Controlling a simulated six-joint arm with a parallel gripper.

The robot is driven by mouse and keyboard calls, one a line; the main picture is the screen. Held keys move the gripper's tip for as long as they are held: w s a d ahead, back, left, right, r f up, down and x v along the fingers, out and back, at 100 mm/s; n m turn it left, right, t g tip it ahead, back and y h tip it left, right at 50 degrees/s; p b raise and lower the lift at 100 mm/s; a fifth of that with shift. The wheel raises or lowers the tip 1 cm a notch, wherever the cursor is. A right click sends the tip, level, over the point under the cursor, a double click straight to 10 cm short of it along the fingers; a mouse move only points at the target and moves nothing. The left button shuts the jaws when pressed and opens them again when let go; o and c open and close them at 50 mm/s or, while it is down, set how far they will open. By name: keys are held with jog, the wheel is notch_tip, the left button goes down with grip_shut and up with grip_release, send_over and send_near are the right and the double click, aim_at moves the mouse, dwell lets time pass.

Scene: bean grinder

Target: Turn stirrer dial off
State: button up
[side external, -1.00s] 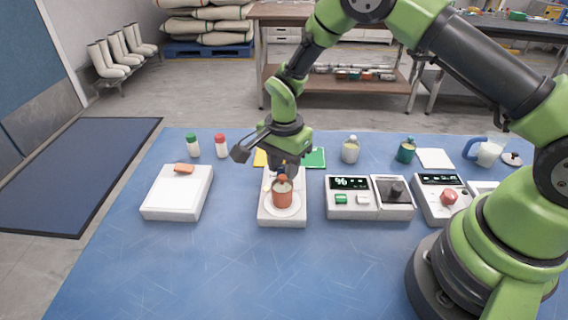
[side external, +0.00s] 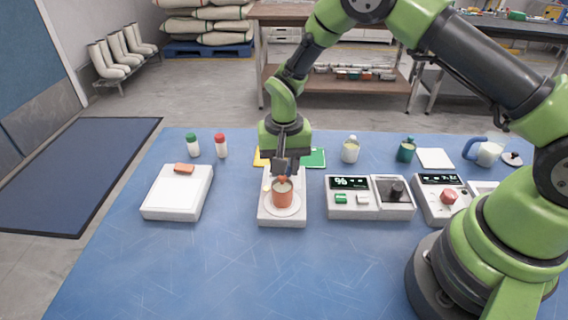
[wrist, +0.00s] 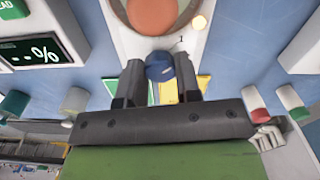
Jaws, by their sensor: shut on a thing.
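The stirrer is a white base (side external: 283,221) with a round white plate carrying an orange cup (side external: 282,196). In the wrist view, the cup (wrist: 152,14) shows at the top edge, and a lit round lamp (wrist: 199,21) glows beside it. The blue stirrer dial (wrist: 159,66) is between the two fingers of my gripper (wrist: 160,76), with a small "1" mark near it. My gripper is shut on the dial. In the side view, my gripper (side external: 286,166) is pointing down just behind the cup, and the dial cannot be made out there.
A grinder scale (side external: 349,198) with a lit % display stands right of the stirrer, beside a unit with a black knob (side external: 397,190). A white box (side external: 177,194) is at left. Green-capped and red-capped bottles (side external: 221,147) stand behind. The blue table front is clear.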

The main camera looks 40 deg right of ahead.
jog(key=n, duration=0.4)
jog(key=shift+n, duration=0.3)
jog(key=n, duration=0.4)
jog(key=shift+w+n, duration=0.1)
jog(key=shift+n, duration=0.2)
jog(key=o, duration=0.9)
jog(key=shift+r, duration=0.1)
notch_tip(320, 180, up, 10)
jog(key=shift+f, duration=0.1)
